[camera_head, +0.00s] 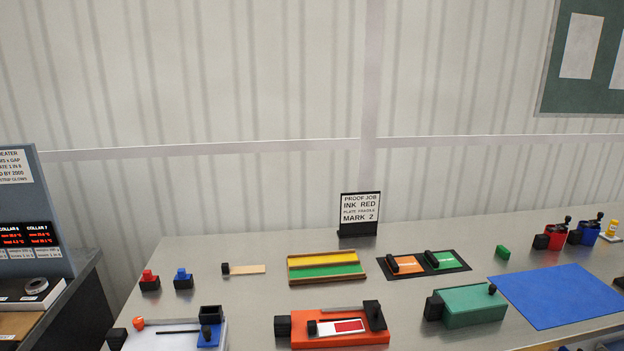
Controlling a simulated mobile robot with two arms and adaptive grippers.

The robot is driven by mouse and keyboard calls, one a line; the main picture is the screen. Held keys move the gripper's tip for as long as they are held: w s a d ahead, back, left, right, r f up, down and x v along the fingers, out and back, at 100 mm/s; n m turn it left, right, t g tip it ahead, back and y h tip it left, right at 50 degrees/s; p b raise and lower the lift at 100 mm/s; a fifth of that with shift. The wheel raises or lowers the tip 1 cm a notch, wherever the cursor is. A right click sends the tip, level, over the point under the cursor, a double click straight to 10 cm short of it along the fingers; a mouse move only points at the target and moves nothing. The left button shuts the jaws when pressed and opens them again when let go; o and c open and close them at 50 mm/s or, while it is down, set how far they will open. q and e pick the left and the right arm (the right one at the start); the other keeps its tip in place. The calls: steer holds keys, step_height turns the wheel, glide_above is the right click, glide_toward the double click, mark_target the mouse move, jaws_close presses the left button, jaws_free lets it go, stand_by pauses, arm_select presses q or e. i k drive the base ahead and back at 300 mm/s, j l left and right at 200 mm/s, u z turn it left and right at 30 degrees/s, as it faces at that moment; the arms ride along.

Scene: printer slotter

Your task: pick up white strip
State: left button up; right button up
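No loose plain white strip stands out. The closest match is a white card with a red patch (324,329), lying in the orange-red device (366,337) at the front middle of the table. A black block touches the card's left end. A pale tan strip (252,269) with a black block at its left end lies farther back, left of the tray with yellow and green strips (327,259). Neither of my grippers is in view.
The grey table (230,250) also holds a green box device (472,306), a black plate with orange and green pads (458,268), a blue mat (560,296) and a black sign (359,229). Red and blue stamps (183,282) stand at left. Bare tabletop lies between them.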

mark_target(350, 326)
steer(key=j+z, duration=0.5)
steer(key=j, duration=0.3)
steer(key=j+z, duration=0.45)
steer(key=j, duration=0.35)
